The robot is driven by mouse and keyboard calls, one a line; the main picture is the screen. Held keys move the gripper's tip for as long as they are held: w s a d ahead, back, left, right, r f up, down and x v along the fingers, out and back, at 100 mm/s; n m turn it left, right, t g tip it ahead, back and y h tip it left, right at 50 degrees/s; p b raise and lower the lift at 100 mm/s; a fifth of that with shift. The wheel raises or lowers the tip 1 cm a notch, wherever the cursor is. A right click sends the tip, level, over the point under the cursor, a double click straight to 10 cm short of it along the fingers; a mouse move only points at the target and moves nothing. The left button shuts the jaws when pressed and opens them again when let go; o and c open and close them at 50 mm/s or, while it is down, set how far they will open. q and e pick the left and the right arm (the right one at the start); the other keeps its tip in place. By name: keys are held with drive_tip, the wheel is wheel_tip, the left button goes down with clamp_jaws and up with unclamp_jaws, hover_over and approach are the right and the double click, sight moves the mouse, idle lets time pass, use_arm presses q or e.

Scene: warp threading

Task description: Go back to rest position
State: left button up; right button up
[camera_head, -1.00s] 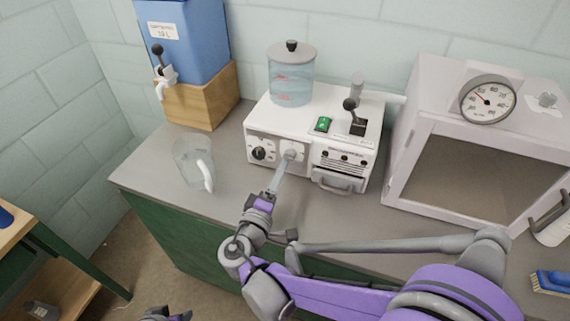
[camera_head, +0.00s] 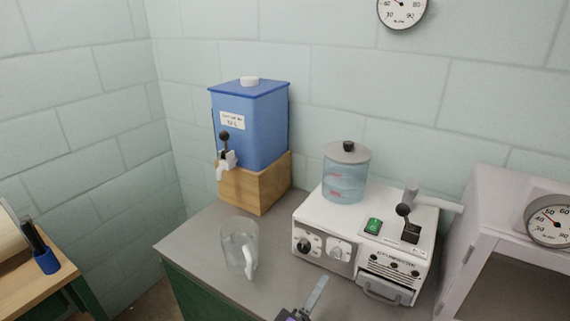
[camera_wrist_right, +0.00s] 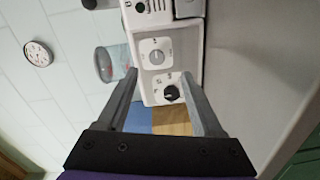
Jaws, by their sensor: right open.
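My right gripper (camera_head: 316,294) shows only in part at the bottom edge of the head view, in front of the white machine (camera_head: 322,222). In the right wrist view its two grey fingers (camera_wrist_right: 160,73) stand apart with nothing held between them. Most of the right arm is out of frame. My left gripper is not in view.
A clear jug (camera_head: 238,246) stands on the grey counter (camera_head: 200,235) left of the machine. A blue water container (camera_head: 262,130) with a tap sits on a wooden block (camera_head: 262,187). A white cabinet with a gauge (camera_head: 548,226) is at the right.

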drive_tip(key=d+g, duration=0.1)
drive_tip(key=d, duration=0.1)
drive_tip(key=s+d+m+g+p, duration=0.1)
drive_tip(key=d, duration=0.1)
drive_tip(key=s+d+f+g, duration=0.1)
drive_tip(key=d, duration=0.1)
drive_tip(key=shift+p, duration=0.35)
drive_tip(key=s+d+g+y, duration=0.1)
drive_tip(key=s+d+f+m+g+p, duration=0.1)
drive_tip(key=s+d, duration=0.1)
drive_tip(key=s+d+f+m+g+y+p, duration=0.1)
drive_tip(key=s+d, duration=0.1)
drive_tip(key=shift+d+g+y, duration=0.15)
drive_tip(key=shift+g+y, duration=0.15)
drive_tip(key=shift+g, duration=0.1)
drive_tip(key=s+m+y, duration=0.1)
drive_tip(key=s+g+y+p, duration=0.1)
drive_tip(key=s, duration=0.1)
drive_tip(key=s+m+g+p, duration=0.1)
drive_tip(key=s, duration=0.1)
drive_tip(key=shift+s+d+f+m+y, duration=0.25)
drive_tip(key=shift+d+f+m+y, duration=0.05)
drive_tip(key=shift+d+f+y, duration=0.1)
drive_tip(key=s+a+r+m+y+p, duration=0.2)
drive_tip(key=s+a+m+y, duration=0.1)
drive_tip(key=s+y, duration=0.1)
drive_tip(key=shift+s+a+y+p, duration=0.2)
drive_tip(key=shift+s+y+p, duration=0.1)
drive_tip(key=shift+s, duration=0.05)
